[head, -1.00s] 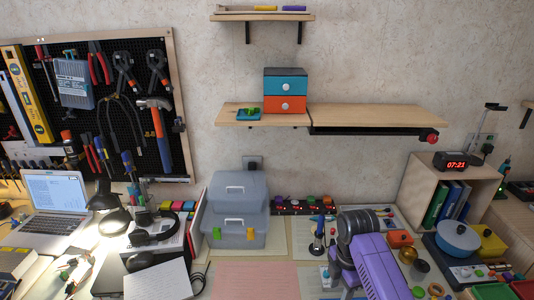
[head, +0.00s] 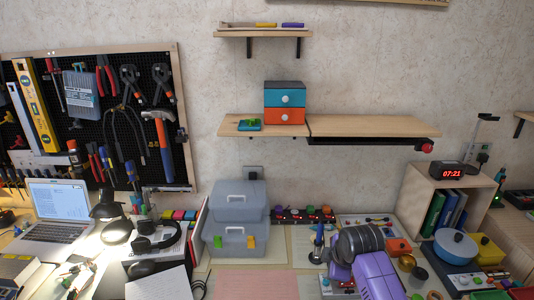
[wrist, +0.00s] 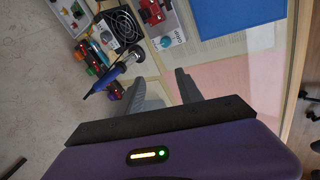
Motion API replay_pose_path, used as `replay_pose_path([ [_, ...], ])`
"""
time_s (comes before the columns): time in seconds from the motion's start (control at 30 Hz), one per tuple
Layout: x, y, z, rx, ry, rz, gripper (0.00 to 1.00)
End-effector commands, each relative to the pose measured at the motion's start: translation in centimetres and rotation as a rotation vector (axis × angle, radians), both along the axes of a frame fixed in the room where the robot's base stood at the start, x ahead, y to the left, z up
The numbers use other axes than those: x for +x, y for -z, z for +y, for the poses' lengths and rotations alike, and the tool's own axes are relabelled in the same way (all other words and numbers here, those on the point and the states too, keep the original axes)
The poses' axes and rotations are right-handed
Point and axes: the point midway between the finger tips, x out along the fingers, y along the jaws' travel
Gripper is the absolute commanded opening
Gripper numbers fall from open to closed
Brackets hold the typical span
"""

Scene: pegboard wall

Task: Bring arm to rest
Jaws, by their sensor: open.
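My purple arm (head: 376,274) with its dark grey joint rises at the bottom of the head view, right of centre, over the desk. My gripper does not show in the head view. In the wrist view my gripper (wrist: 168,88) has its two dark fingers apart, with nothing held between them. Past the fingers are the pink mat (wrist: 218,85) and a soldering iron with a blue handle (wrist: 115,72), which looks apart from them.
A grey toolbox (head: 236,204) stands left of my arm. Shelves (head: 380,125) hang above, one with a blue and orange drawer box (head: 285,101). A wooden cubby (head: 413,190) and blue pot (head: 455,246) stand to the right. The pink mat (head: 256,284) is clear.

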Motion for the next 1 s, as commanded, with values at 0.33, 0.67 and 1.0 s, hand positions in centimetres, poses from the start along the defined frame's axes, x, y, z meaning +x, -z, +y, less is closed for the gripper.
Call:
replay_pose_path([
  [0.33, -2.3, -0.2, 3.4, 0.391, 0.326, -0.374, 0.43],
  [0.67, -12.4, -1.0, 3.5, 0.784, 0.577, -0.617, 0.43],
  [1.0, -25.8, -3.7, 1.4, 1.066, 0.733, -0.765, 0.43],
])
